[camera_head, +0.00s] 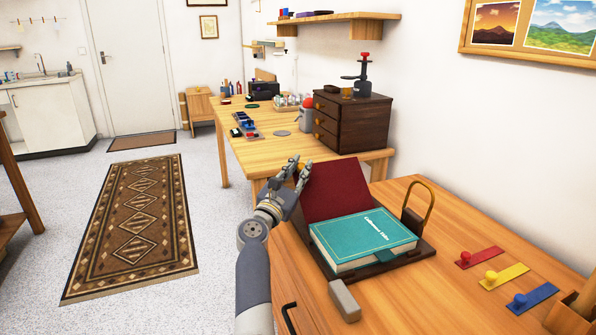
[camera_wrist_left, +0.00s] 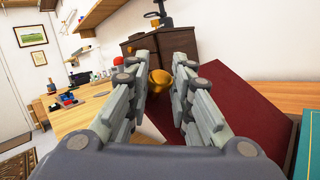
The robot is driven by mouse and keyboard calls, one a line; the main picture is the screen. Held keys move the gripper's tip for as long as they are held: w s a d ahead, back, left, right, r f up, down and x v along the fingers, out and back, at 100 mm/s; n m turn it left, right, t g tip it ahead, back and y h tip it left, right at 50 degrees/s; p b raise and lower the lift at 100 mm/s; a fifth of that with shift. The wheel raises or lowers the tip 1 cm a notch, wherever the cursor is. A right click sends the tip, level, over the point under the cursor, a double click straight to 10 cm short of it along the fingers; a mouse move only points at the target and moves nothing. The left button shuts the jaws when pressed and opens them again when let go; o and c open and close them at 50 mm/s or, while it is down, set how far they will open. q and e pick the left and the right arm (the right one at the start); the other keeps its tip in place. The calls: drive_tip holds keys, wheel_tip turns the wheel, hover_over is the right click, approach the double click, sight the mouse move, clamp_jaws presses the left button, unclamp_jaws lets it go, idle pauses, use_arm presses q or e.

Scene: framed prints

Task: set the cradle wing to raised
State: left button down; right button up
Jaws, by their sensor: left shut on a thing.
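The cradle wing (camera_head: 338,188) is a dark red panel at the left side of the book cradle (camera_head: 420,249). It stands tilted up from the table, and it also fills the right of the left wrist view (camera_wrist_left: 235,125). A teal book (camera_head: 362,238) lies on the cradle. My left gripper (camera_head: 300,172) is at the wing's upper left edge. In the left wrist view its fingers (camera_wrist_left: 160,88) are closed around a brass knob (camera_wrist_left: 160,80) at the wing's edge. My right gripper is out of view.
A brass-coloured hoop (camera_head: 430,205) stands at the cradle's back right. A grey block (camera_head: 344,301) lies in front of it. Red, yellow and blue strips with knobs (camera_head: 503,276) lie to the right. A dark drawer chest (camera_head: 352,122) stands on the farther table.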

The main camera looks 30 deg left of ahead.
use_arm(q)
drive_tip(key=shift+d+f, duration=0.3)
drive_tip(key=shift+f, duration=0.2)
drive_tip(key=c, duration=1.4)
unclamp_jaws()
drive_tip(key=shift+s, duration=0.1)
drive_tip(key=shift+c, duration=0.2)
drive_tip(key=shift+r, duration=0.1)
drive_tip(key=shift+a+r, duration=0.1)
drive_tip(key=shift+r, duration=0.05)
drive_tip(key=v, duration=0.7)
drive_tip(key=shift+s, duration=0.3)
drive_tip(key=shift+f, duration=0.25)
